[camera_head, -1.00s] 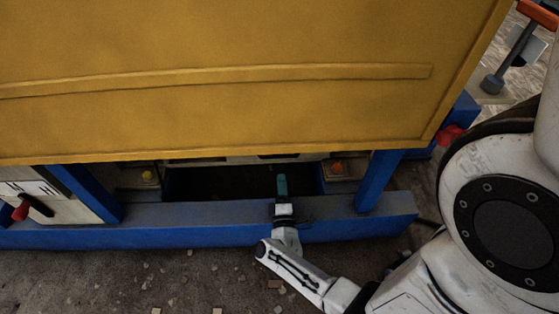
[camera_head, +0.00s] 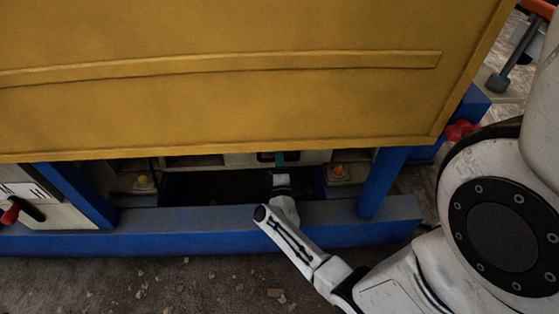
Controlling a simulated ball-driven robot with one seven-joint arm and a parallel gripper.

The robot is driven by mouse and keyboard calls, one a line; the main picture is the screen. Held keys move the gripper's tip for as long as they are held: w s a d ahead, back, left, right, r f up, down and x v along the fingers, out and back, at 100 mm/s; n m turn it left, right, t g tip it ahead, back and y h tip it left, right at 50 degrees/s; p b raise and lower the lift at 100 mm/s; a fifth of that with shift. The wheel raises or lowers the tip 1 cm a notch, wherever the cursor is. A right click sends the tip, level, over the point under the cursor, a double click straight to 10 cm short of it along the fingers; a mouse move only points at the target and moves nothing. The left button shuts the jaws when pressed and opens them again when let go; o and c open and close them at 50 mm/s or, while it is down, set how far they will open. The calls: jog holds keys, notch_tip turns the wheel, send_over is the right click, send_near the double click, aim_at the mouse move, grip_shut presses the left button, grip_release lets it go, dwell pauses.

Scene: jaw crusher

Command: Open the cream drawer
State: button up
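The cream drawer (camera_head: 237,160) shows as a pale front strip under the yellow panel, with a dark handle recess (camera_head: 266,157) in it. Its upper part is hidden behind the panel. My gripper (camera_head: 281,158) reaches over the blue beam, and its teal fingertips are at the right side of the dark handle. I cannot tell whether the fingers touch the handle or how far apart they are. The drawer front looks flush in its place.
A yellow panel (camera_head: 220,90) overhangs the opening. A blue beam (camera_head: 180,222) runs low in front, with a blue post (camera_head: 381,180) at right. A red-tipped lever (camera_head: 10,215) is at left.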

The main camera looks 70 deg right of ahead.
grip_shut()
dwell(0.5)
